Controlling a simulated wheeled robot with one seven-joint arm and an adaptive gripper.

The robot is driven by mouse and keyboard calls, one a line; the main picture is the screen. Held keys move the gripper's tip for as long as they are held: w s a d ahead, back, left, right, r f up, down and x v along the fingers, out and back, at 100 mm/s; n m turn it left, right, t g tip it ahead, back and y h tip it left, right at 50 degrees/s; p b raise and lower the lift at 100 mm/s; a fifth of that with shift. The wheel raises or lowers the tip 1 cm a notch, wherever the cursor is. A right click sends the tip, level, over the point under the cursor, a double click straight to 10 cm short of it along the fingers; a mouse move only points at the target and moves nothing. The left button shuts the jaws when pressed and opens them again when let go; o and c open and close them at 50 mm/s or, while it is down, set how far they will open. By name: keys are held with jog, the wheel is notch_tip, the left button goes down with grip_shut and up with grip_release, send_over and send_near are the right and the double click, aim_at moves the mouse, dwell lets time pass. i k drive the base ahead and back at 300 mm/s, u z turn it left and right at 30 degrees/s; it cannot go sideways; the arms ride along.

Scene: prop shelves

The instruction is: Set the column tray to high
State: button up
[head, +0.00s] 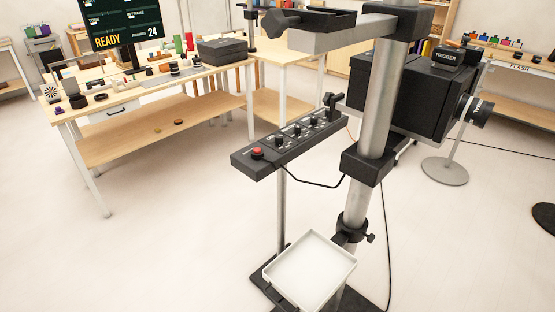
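The column tray (309,268) is a shallow white tray with a raised rim, and it looks empty. It sits low on the silver column (381,118), close above the dark base (360,303). A black collar (352,228) with a small side knob (371,238) is around the column just behind the tray. A larger black clamp block (367,164) is around the column higher up. My gripper is not in view.
A black control box (290,140) with a red button (257,153) stands on a thin post left of the column. A cable hangs from it. A black camera (415,95) is behind the column. A wooden-topped workbench (160,140) is at left. Pale floor (170,250) is clear at front left.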

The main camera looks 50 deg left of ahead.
aim_at(310, 272)
jog(key=k, duration=0.35)
jog(key=u, duration=1.05)
jog(key=i, duration=0.5)
jog(key=k, duration=0.45)
jog(key=z, duration=0.25)
jog(key=i, duration=0.35)
jog(key=z, duration=0.1)
